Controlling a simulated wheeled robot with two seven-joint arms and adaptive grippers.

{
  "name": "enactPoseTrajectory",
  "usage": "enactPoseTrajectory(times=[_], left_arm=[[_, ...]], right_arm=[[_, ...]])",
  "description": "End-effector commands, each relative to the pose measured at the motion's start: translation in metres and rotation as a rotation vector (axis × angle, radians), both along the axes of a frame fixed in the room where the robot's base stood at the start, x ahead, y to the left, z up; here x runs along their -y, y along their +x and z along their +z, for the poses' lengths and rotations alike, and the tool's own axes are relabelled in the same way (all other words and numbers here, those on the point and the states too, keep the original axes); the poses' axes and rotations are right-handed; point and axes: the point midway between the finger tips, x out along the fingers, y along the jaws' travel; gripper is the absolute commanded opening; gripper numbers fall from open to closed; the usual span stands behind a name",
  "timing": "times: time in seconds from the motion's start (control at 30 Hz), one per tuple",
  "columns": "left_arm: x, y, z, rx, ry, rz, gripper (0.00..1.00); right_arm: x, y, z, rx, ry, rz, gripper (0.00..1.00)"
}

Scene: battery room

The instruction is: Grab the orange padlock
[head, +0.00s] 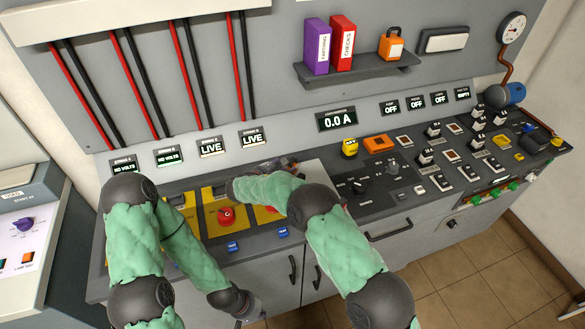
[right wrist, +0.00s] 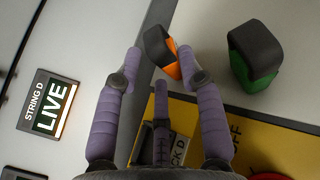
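In the right wrist view an orange padlock (right wrist: 172,66) with a dark band lies between and just beyond the fingertips of my right gripper (right wrist: 158,60). The fingers are spread; the right fingertip looks close to the padlock, but I cannot tell whether it touches. In the head view my right gripper (head: 283,164) is over the back of the bench, mostly hidden by its arm, which also hides that padlock. Another orange padlock-shaped thing (head: 391,47) stands on the wall shelf. My left gripper (head: 256,312) hangs low in front of the bench, its fingers unclear.
A green block-like thing with a dark top (right wrist: 253,66) stands right of the padlock in the right wrist view. The STRING D display (right wrist: 48,105) is at left. A red knob (head: 226,214) sits on a yellow panel. Binders (head: 343,44) stand on the shelf (head: 360,74).

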Motion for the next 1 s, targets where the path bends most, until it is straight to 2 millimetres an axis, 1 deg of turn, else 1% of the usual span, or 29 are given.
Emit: enactPoseTrajectory(times=[0.03, 0.27, 0.53, 0.57, 0.6, 0.67, 0.7, 1.0], left_arm=[[0.0, 0.0, -0.003, 0.0, 0.0, 0.0, 0.0], [0.0, 0.0, -0.01, 0.0, 0.0, 0.0, 0.0], [0.0, 0.0, -0.01, 0.0, 0.0, 0.0, 0.0], [0.0, 0.0, -0.01, 0.0, 0.0, 0.0, 0.0], [0.0, 0.0, -0.01, 0.0, 0.0, 0.0, 0.0], [0.0, 0.0, -0.01, 0.0, 0.0, 0.0, 0.0], [0.0, 0.0, -0.01, 0.0, 0.0, 0.0, 0.0], [0.0, 0.0, -0.01, 0.0, 0.0, 0.0, 0.0]], right_arm=[[0.006, 0.005, -0.004, -0.001, 0.0, -0.004, 0.39], [0.023, 0.027, -0.016, 0.0, -0.001, -0.002, 0.39], [0.025, 0.03, -0.016, -0.002, 0.0, -0.001, 0.39], [0.025, 0.03, -0.016, -0.002, 0.0, -0.001, 0.31], [0.025, 0.03, -0.016, -0.002, 0.0, -0.001, 0.19], [0.025, 0.03, -0.016, -0.002, 0.0, -0.001, 0.03], [0.025, 0.03, -0.016, -0.002, 0.0, -0.001, 0.0], [0.025, 0.03, -0.014, 0.0, 0.0, -0.001, 0.0]])
